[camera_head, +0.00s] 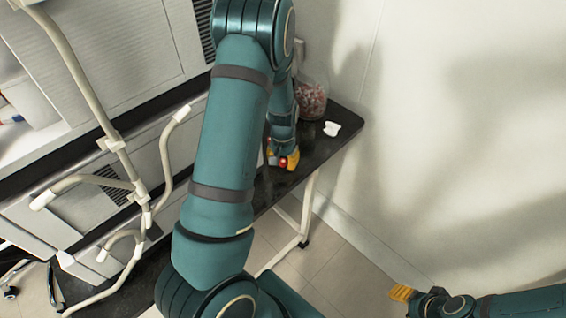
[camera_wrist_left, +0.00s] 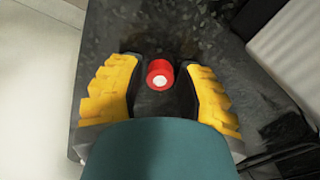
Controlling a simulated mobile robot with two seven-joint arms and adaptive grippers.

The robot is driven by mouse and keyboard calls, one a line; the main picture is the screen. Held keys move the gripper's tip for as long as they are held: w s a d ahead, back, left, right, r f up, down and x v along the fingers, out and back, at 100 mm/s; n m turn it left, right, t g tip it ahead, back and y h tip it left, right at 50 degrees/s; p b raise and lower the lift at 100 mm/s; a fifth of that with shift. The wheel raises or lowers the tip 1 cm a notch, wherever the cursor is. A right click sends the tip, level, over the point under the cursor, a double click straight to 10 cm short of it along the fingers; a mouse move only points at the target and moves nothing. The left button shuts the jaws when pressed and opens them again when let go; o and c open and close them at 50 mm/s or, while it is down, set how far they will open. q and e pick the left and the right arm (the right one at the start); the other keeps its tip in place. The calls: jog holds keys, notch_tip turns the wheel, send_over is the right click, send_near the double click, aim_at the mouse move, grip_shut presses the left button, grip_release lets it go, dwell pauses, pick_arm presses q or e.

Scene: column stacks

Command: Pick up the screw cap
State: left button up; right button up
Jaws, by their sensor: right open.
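The screw cap is a small red cylinder with a pale end. In the left wrist view the red cap (camera_wrist_left: 160,74) sits between the two yellow fingers of my left gripper (camera_wrist_left: 160,72), with a dark gap on each side. My left gripper is open around it. In the head view my left gripper (camera_head: 283,161) is low at the dark table, and the red cap (camera_head: 282,163) shows at its fingers. Whether the cap touches the table is hard to tell. My right gripper (camera_head: 401,293) is at the lower right, open, away from the table.
The black table (camera_head: 335,150) is narrow and stands against the pale wall. A clear jar (camera_head: 312,101) with reddish contents stands behind my left gripper. White tubular frames (camera_head: 115,140) stand at the left.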

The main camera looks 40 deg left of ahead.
pick_arm(q)
jog(key=c, duration=0.3)
jog(key=shift+c, duration=0.2)
